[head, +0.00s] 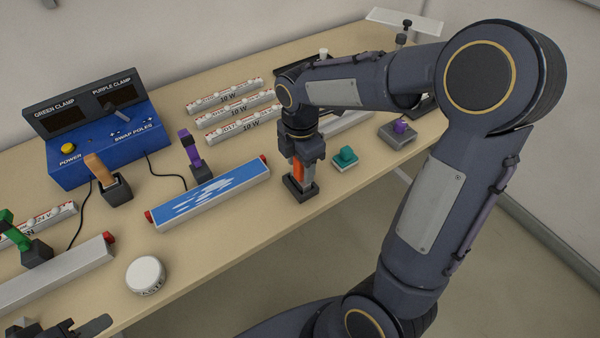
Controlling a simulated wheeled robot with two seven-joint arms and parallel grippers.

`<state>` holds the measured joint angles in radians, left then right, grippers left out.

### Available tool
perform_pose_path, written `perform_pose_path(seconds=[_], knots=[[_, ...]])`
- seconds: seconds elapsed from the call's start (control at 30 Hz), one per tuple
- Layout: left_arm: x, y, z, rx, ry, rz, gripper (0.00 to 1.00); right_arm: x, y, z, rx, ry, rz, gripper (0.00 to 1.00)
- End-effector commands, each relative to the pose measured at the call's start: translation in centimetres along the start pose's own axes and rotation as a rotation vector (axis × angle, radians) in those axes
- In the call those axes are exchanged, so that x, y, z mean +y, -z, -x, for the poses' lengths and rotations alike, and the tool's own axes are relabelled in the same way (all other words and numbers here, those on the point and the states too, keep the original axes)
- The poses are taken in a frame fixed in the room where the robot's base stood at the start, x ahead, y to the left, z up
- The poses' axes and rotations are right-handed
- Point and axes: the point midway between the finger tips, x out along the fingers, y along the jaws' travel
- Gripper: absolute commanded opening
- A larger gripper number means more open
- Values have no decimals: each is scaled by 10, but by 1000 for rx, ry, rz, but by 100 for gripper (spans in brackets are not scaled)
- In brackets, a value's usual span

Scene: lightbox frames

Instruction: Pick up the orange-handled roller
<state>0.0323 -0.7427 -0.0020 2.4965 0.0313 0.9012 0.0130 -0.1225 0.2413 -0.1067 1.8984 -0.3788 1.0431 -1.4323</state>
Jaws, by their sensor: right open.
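The bright orange handle of the roller (298,171) stands upright in a dark square holder (301,191) near the front edge of the bench. My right gripper (300,168) points down from above, with its fingers around the handle. It is open; the fingers and wrist hide the upper part of the handle, and the roller's head cannot be made out. Part of my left gripper (62,330) shows at the bottom left edge, cut off by the frame, away from the roller.
A blue-topped lightbox bar (212,193) lies left of the holder. A teal-knobbed block (345,158) and a purple-knobbed block (398,130) stand to the right. A blue control box (105,145), a tan-handled tool (100,170) and a white round tin (145,275) are further left.

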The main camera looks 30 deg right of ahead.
Motion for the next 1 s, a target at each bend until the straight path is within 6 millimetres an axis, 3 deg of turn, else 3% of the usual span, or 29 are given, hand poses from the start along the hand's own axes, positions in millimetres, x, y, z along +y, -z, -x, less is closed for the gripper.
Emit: perform_pose_path(seconds=[0.3,0.67,1.0], knots=[[0,0,0,0,0,0,36,0,0,-7,1,0,-1,51],[0,0,0,0,0,0,36,0,0,-7,1,-1,-1,4],[0,0,0,0,0,0,36,0,0,-2,1,-3,-1,3]])
